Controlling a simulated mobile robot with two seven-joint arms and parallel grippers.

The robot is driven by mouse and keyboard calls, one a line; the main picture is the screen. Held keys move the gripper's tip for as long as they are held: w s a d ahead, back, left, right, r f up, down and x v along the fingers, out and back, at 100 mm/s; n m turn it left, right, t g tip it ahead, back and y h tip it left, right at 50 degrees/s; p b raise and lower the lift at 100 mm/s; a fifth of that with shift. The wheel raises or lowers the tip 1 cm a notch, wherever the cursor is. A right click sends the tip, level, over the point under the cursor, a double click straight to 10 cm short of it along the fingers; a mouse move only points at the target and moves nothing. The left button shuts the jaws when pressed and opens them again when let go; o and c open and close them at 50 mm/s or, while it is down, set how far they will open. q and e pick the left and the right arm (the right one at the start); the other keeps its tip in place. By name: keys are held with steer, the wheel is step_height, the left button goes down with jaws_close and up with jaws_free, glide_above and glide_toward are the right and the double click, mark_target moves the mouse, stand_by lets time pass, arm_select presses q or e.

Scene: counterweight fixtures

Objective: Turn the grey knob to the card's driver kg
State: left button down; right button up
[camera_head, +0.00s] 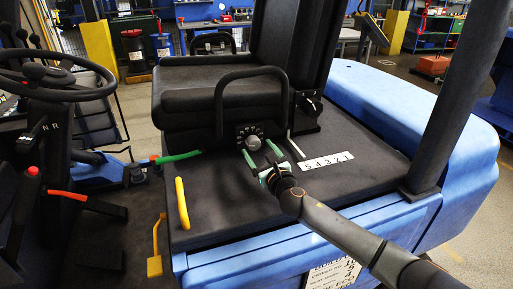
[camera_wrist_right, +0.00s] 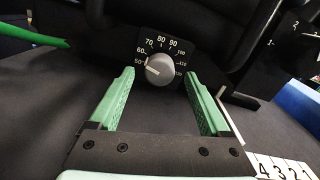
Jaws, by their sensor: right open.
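The grey knob (camera_head: 253,142) sits on a black dial plate at the front of the seat base. In the right wrist view the knob (camera_wrist_right: 160,70) has a white pointer toward its left side, near the 50 mark; numbers rise clockwise past 60, 70, 80 and 90. My right gripper (camera_head: 261,155) is open, its green fingers just in front of the knob. In the wrist view the open gripper (camera_wrist_right: 160,78) has one finger on each side of the knob, with gaps. The white card (camera_head: 335,274) is at the lower edge, cut off and only partly legible. My left gripper is not in view.
The black seat (camera_head: 205,90) with its armrest loop (camera_head: 222,102) rises behind the dial. A yellow handle (camera_head: 182,203) stands left of my right arm. A white strip of numbers (camera_head: 326,167) lies to the right. A steering wheel (camera_head: 50,80) is at left.

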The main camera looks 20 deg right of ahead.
steer(key=shift+w, duration=0.95)
jaws_close()
